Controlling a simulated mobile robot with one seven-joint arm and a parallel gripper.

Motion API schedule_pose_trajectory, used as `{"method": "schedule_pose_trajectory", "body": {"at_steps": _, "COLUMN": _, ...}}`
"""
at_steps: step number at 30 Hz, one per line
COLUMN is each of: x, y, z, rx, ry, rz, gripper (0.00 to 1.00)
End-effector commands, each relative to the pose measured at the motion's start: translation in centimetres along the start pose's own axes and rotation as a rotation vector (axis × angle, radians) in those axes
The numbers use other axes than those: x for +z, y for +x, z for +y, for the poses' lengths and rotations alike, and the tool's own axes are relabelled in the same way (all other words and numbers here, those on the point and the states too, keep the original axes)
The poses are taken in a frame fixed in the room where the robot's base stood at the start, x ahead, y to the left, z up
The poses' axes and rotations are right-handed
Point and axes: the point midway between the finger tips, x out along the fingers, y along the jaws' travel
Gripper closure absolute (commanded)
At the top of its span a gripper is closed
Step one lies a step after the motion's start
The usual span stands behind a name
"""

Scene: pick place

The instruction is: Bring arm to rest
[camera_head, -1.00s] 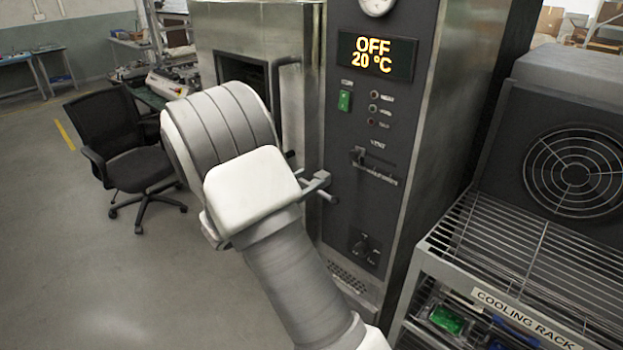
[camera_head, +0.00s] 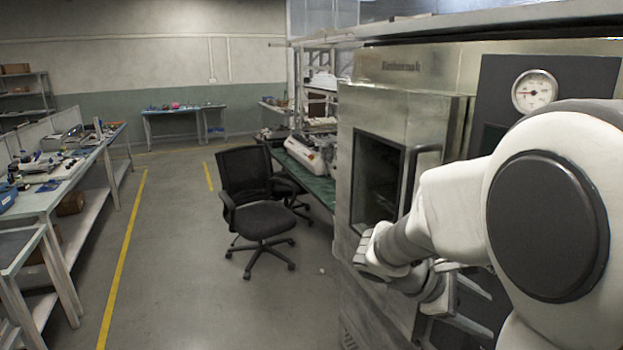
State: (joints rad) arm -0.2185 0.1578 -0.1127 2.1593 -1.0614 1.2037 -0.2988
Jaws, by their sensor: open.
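My arm fills the right side of the head view, with a large white joint and a dark round cap close to the camera. It bends away toward the oven front and folds back at the wrist. My gripper (camera_head: 488,315) is at low right, below the forearm. Its two grey fingers are spread apart, with nothing seen between them. Part of the wrist is hidden behind the arm.
A steel oven (camera_head: 395,95) with a windowed door and handle stands behind my arm. A pressure gauge (camera_head: 534,91) is on its panel. A black office chair (camera_head: 258,218) stands left of it. A workbench (camera_head: 85,170) lines the left. The floor between is open.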

Motion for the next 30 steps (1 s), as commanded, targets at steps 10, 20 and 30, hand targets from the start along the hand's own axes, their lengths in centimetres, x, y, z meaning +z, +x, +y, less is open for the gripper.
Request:
{"method": "schedule_pose_trajectory", "body": {"at_steps": 10, "x": 3.1, "y": -4.9, "z": -7.7, "rx": -0.296, "ry": 0.510, "rz": 0.357, "gripper": 0.34}}
{"method": "schedule_pose_trajectory", "body": {"at_steps": 20, "x": 3.6, "y": -11.4, "z": -12.5, "rx": -0.546, "ry": 0.954, "rz": 0.694, "gripper": 0.34}}
{"method": "schedule_pose_trajectory", "body": {"at_steps": 30, "x": 3.7, "y": -14.9, "z": -14.0, "rx": -0.671, "ry": 1.157, "rz": 0.861, "gripper": 0.34}}
